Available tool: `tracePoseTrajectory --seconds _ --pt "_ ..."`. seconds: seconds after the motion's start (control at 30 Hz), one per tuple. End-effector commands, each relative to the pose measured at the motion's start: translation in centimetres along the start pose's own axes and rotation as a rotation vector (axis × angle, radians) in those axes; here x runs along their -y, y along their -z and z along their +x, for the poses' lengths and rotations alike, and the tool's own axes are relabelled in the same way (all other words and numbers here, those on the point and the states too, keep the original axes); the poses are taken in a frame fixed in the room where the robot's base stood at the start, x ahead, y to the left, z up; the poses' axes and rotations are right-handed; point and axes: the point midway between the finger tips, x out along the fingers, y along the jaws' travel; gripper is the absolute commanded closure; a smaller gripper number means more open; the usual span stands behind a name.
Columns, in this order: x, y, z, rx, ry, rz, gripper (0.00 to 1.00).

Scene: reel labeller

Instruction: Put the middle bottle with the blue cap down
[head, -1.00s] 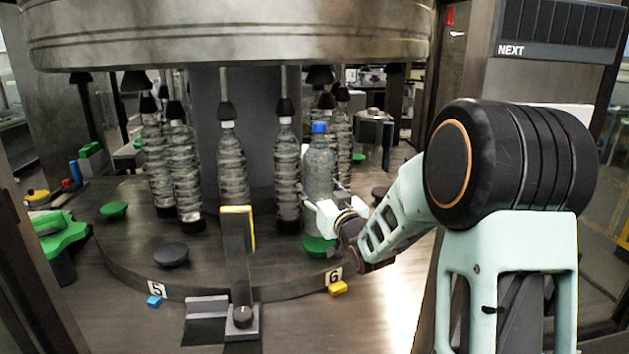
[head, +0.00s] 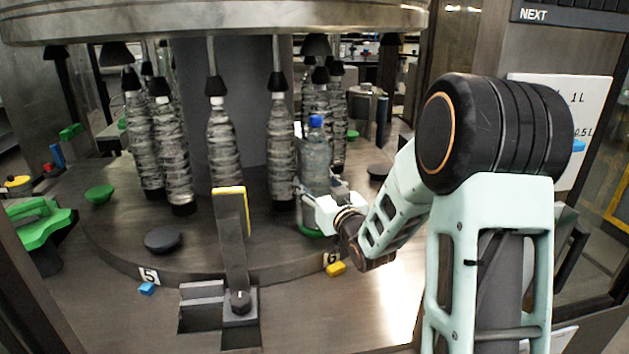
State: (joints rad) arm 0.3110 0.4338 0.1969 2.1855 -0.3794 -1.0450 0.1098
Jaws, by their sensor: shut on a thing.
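The bottle with the blue cap (head: 316,160) is upright at the right side of the round machine table (head: 225,262). My gripper (head: 318,203) is shut on its lower part from the right. The bottle stands over a green disc (head: 311,231) beside the label 6. Whether its base touches the disc is hard to tell, as my gripper covers part of that spot. The far fingertip is hidden.
Several clear bottles (head: 224,150) stand under black cones, one (head: 281,150) close left of the blue-capped bottle. A grey disc (head: 163,239), a green disc (head: 99,194) and a yellow-topped post (head: 232,230) are to the left. A yellow block (head: 335,269) lies in front.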

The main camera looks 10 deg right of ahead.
Motion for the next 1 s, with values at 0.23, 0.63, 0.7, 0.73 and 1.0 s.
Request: tracePoseTrajectory --seconds 0.23,0.63,0.7,0.73,1.0 --pt "0.0 -0.1 0.0 -0.001 0.0 0.0 0.39" --pt "0.0 -0.1 0.0 0.0 0.0 0.0 0.27" --pt "0.0 0.1 0.0 0.0 0.0 0.0 0.27" --pt "0.0 0.2 0.0 0.0 0.0 0.0 0.27" --pt "0.0 -0.1 -4.4 -0.001 -0.001 -0.001 0.27"
